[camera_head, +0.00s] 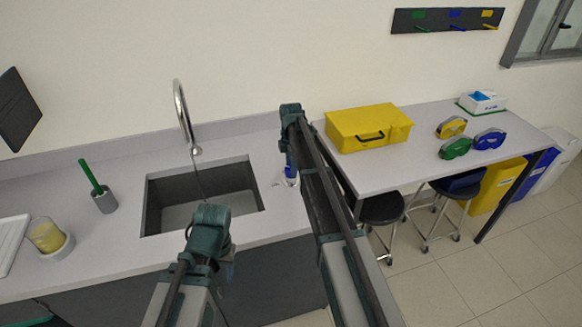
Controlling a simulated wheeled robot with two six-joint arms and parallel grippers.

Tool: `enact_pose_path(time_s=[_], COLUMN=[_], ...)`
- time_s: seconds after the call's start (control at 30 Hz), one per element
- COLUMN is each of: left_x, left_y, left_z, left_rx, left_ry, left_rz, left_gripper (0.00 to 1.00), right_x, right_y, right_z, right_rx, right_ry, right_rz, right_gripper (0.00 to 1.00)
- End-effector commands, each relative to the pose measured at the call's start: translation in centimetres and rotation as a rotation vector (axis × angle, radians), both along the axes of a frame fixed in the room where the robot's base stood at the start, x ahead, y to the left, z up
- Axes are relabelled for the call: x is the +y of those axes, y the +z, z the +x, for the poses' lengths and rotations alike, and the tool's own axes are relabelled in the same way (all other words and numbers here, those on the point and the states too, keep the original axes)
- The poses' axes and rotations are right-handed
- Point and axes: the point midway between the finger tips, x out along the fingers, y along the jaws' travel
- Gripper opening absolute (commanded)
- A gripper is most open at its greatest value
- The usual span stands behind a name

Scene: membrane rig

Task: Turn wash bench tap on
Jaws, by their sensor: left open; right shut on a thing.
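The chrome gooseneck tap (182,110) stands behind the grey sink (165,205) in the wash bench, its spout over the basin. A thin dark line runs down from the spout towards my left wrist; I cannot tell if it is water. My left gripper (212,225) is open over the sink's front edge, its fingertips mostly hidden by the wrist. My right gripper (289,150) is right of the sink, partly hidden by its arm, and is shut on a small blue-and-white thing (291,171). A small shiny piece (278,183) shows beside it; I cannot tell what it is.
A green-handled brush in a grey holder (105,201) and a yellow-filled jar (46,236) stand left of the sink. On the right table are a yellow case (368,128) and several tape dispensers (455,148). Stools (458,189) stand beneath. The bench behind the brush is clear.

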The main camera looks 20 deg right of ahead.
Motion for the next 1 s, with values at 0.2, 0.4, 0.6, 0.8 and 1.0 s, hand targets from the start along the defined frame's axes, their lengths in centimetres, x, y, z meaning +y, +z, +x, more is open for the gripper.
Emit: enact_pose_path(time_s=[0.2, 0.4, 0.6, 0.8, 1.0], left_x=[0.0, 0.0, 0.0, 0.0, 0.0], left_y=[0.0, 0.0, 0.0, 0.4, 2.0], left_z=[0.0, 0.0, 0.0, 0.0, 0.0], left_rx=[0.000, 0.000, 0.000, 0.000, 0.000], left_ry=[0.000, 0.000, 0.000, 0.000, -0.001], left_rz=[0.000, 0.000, 0.000, 0.000, 0.000], left_gripper=[0.50, 0.50, 0.50, 0.50, 0.50], right_x=[0.0, 0.0, 0.0, 0.0, 0.0], right_y=[0.0, 0.0, 0.0, 0.4, 2.0], right_z=[0.0, 0.0, 0.0, 0.0, 0.0], right_rx=[0.000, 0.000, 0.000, 0.000, 0.000], right_ry=[-0.001, -0.001, -0.001, -0.001, -0.001], right_rz=[0.000, 0.000, 0.000, 0.000, 0.000], right_gripper=[0.04, 0.89, 0.89, 0.89, 0.89])
